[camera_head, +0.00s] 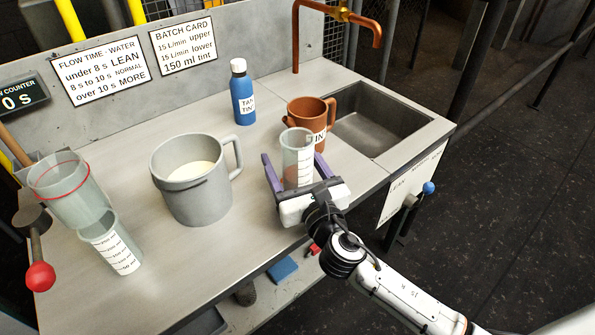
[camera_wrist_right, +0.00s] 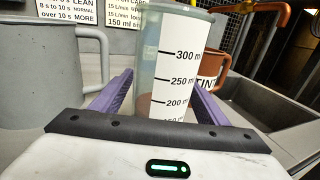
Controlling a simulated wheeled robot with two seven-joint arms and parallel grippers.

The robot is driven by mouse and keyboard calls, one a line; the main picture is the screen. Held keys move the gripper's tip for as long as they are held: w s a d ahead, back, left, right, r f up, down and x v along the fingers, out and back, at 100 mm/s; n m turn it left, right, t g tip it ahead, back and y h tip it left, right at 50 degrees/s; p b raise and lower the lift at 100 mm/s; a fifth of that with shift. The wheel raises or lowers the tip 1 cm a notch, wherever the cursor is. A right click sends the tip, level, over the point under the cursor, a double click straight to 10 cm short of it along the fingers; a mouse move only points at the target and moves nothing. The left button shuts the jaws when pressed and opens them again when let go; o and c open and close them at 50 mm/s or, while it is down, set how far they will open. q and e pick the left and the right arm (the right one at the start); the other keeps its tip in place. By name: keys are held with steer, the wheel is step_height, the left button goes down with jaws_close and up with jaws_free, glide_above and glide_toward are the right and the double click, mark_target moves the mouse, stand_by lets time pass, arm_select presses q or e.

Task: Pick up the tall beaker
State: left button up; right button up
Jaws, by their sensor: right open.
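The tall beaker (camera_head: 297,155) is clear, with a white scale strip, and stands upright on the bench near its right front. In the right wrist view the tall beaker (camera_wrist_right: 178,70) shows marks of 200, 250 and 300 ml. My right gripper (camera_head: 293,160) is open, with its purple fingers on either side of the beaker. I cannot tell whether the fingers touch it. The beaker's lower part is hidden behind the gripper body in the wrist view. My left gripper is not in view.
A copper mug (camera_head: 308,112) stands just behind the beaker, beside the sink (camera_head: 375,125). A grey jug (camera_head: 190,195) with pale contents stands to the left. A blue bottle (camera_head: 242,95) is farther back. A smaller graduated beaker (camera_head: 115,248) stands under a clear funnel-like vessel (camera_head: 70,190) at far left.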

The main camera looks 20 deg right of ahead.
steer(key=shift+c, duration=0.4)
steer(key=c, duration=1.2)
steer(key=shift+r, duration=0.1)
